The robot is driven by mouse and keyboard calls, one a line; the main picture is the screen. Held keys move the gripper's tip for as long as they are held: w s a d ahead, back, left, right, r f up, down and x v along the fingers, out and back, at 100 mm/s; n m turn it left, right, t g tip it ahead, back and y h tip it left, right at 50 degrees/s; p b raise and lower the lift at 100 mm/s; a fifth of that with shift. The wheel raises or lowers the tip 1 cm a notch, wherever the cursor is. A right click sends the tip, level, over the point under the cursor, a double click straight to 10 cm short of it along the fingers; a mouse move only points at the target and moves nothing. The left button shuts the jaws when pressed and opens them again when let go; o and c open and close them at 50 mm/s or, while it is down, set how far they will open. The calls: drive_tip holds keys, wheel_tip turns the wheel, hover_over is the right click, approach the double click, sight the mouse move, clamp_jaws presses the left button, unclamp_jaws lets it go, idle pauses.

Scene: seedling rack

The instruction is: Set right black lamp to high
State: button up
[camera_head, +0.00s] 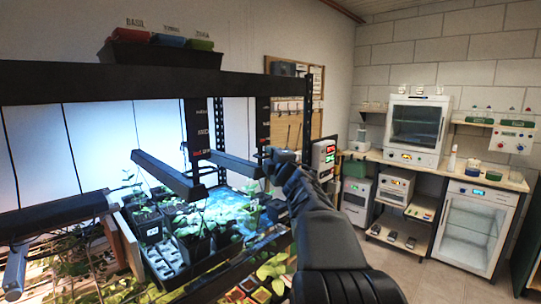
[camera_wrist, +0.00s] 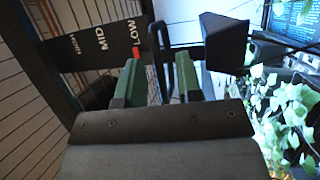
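The right black lamp (camera_head: 236,163) is a dark bar low over the seedling trays in the head view; its end (camera_wrist: 226,40) shows right of centre in the wrist view. A black scale plate (camera_wrist: 88,62) reads LOW and MID, with a third, partly unclear word at its far end. A red pointer (camera_wrist: 136,52) sits by LOW. My gripper (camera_wrist: 162,82) has green-padded fingers on either side of a thin black handle-like loop (camera_wrist: 156,45). Background shows between the fingers, so they look open; whether they touch the loop is unclear. In the head view my gripper (camera_head: 270,160) is at the lamp's right end.
Another black lamp bar (camera_head: 166,174) hangs to the left, near a scale marked MID (camera_head: 203,132). Seedlings in trays (camera_head: 205,245) fill the shelf below. A black planter (camera_head: 160,55) sits on top of the rack. A counter (camera_head: 430,165) with appliances stands at right beyond open floor.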

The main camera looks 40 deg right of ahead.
drive_tip(key=shift+w+d+r, duration=0.1)
drive_tip(key=shift+w, duration=0.45)
clamp_jaws()
